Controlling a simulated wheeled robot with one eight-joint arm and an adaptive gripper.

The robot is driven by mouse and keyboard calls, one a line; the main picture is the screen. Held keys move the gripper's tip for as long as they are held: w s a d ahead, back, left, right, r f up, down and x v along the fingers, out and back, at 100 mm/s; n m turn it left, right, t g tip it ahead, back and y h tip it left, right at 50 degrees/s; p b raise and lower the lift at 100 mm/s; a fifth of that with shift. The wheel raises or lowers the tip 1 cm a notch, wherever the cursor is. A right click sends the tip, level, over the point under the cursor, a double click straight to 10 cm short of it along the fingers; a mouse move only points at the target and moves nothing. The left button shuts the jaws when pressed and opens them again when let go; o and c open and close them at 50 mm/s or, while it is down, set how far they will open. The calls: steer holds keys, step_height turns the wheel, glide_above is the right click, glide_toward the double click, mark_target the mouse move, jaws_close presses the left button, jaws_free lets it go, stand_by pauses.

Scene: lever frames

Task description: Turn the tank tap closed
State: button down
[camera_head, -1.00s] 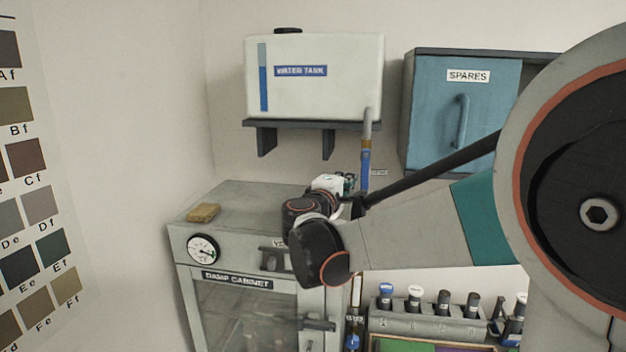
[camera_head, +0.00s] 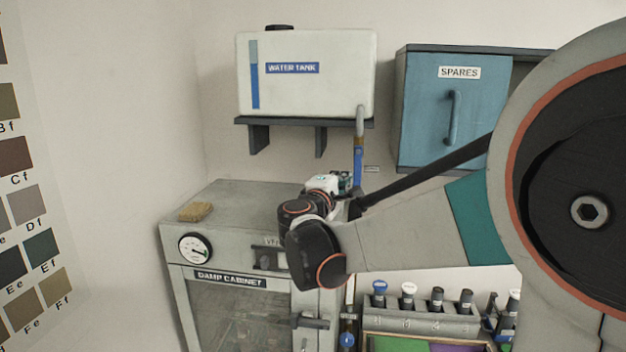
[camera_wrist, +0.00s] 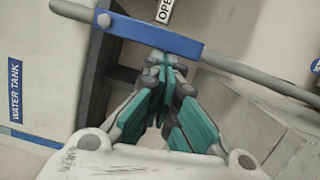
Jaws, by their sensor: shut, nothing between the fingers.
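The water tank (camera_head: 340,75) stands on a dark wall bracket, with a pipe (camera_head: 360,122) coming down from its lower right. The tap's blue lever (camera_head: 357,168) lies in line with this pipe. In the wrist view the lever (camera_wrist: 185,43) runs along the grey pipe, with a round pivot near its left end. My gripper (camera_wrist: 164,62) is shut and empty, its teal fingers together at the lever's lower edge, near the end away from the pivot. Whether they touch it I cannot tell. In the head view my gripper (camera_head: 345,184) is small and partly hidden by my wrist, just left of the lever.
The damp cabinet (camera_head: 230,300) stands below, with a sponge (camera_head: 195,211) on top. A blue spares cupboard (camera_head: 455,115) hangs right of the pipe. A rack of bottles (camera_head: 425,320) is below my arm. A label (camera_wrist: 165,10), partly cut off, is beside the lever.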

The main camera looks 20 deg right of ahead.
steer(key=shift+s+d+f+n, duration=0.1)
steer(key=shift+d+f+n, duration=0.05)
steer(key=shift+n, duration=0.15)
steer(key=s+d+r+n+t+b, duration=0.1)
steer(key=d+n, duration=0.3)
steer(key=n, duration=0.5)
steer(key=s+d+r+n+t+y+b, duration=0.1)
steer(key=s+d+n+t, duration=0.2)
steer(key=n, duration=0.5)
steer(key=shift+s+d+r+n+t+y+b, duration=0.3)
steer(key=shift+s+d+n+t+b, duration=0.15)
steer(key=shift+s, duration=0.35)
steer(key=shift+d+r, duration=0.1)
steer(key=shift+d, duration=0.05)
steer(key=shift+s, duration=0.1)
